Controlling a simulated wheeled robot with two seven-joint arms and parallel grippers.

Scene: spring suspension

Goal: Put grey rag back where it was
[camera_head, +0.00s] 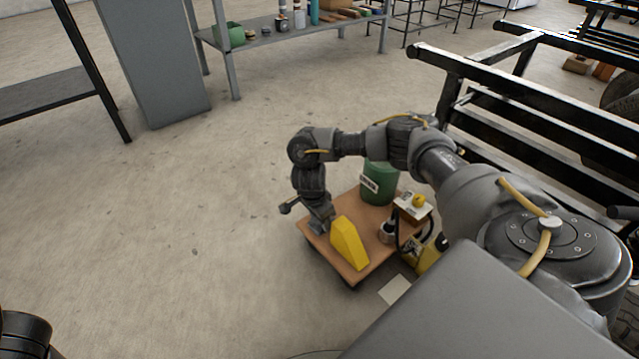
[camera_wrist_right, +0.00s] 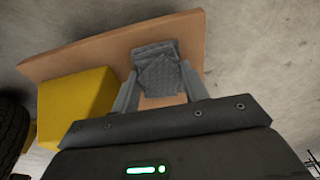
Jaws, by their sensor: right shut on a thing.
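My right gripper (camera_head: 320,224) is low over the near-left part of a brown wooden board. In the right wrist view its fingers (camera_wrist_right: 160,95) stand on both sides of the grey rag (camera_wrist_right: 160,72), a folded, textured cloth. The gripper is shut on the rag. The rag is over the board (camera_wrist_right: 60,65) close to its edge; I cannot tell whether it touches the wood. In the head view the gripper mostly hides the rag. My left gripper is out of view; only a dark piece of my left arm shows at the bottom left.
A yellow wedge (camera_head: 348,243) stands on the board (camera_head: 378,250) right beside the gripper. A black metal rack (camera_head: 540,100) is at the right. The floor to the left is clear.

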